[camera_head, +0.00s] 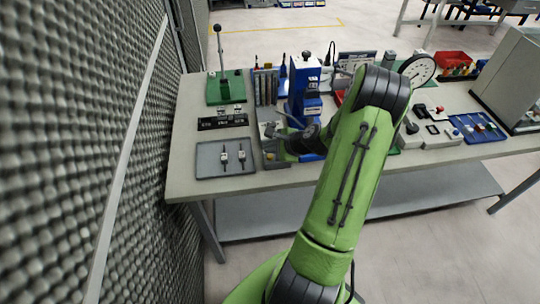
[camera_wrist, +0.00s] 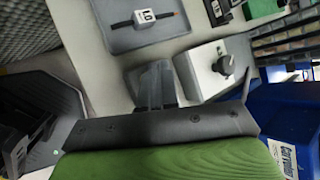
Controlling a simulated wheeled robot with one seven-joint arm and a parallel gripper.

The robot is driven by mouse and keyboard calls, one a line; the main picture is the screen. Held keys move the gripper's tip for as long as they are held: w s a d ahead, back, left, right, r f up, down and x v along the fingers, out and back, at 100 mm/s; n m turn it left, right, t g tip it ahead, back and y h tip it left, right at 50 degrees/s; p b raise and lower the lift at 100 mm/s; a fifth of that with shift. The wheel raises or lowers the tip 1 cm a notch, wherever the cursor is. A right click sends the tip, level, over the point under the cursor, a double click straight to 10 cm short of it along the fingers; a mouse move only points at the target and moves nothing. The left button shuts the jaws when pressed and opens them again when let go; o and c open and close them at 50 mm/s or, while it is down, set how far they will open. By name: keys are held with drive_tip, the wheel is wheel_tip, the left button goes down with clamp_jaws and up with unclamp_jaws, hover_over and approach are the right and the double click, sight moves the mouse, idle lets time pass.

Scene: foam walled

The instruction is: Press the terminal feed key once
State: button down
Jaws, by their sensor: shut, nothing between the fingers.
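The blue press-like machine (camera_head: 304,88) stands at the middle of the bench, and its blue side shows at the right of the wrist view (camera_wrist: 285,112). A pale box (camera_wrist: 205,68) with a black knob (camera_wrist: 224,65) sits beside it. I cannot make out a key marked as terminal feed. My gripper (camera_wrist: 155,72) is shut and empty, its fingers pointing at the bench left of the pale box. I cannot tell whether the fingers touch anything. In the head view my gripper (camera_head: 277,135) is low in front of the blue machine, partly hidden by my wrist.
A grey tray (camera_head: 208,172) with two small tagged parts lies left of my gripper. A green-based lever tool (camera_head: 224,98) stands at the back left.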

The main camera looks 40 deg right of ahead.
sight(272, 157)
drive_tip(key=shift+f, duration=0.15)
idle(0.5)
drive_tip(key=shift+f+b, duration=0.3)
drive_tip(key=shift+f+b, duration=0.35)
drive_tip(key=shift+f, duration=0.2)
idle(0.5)
drive_tip(key=shift+r, duration=0.1)
drive_tip(key=shift+r+p, duration=0.85)
drive_tip(key=shift+r, duration=0.05)
wheel_tip(272, 157, up, 5)
drive_tip(key=p, duration=0.4)
drive_tip(key=shift+r, duration=0.1)
idle(0.6)
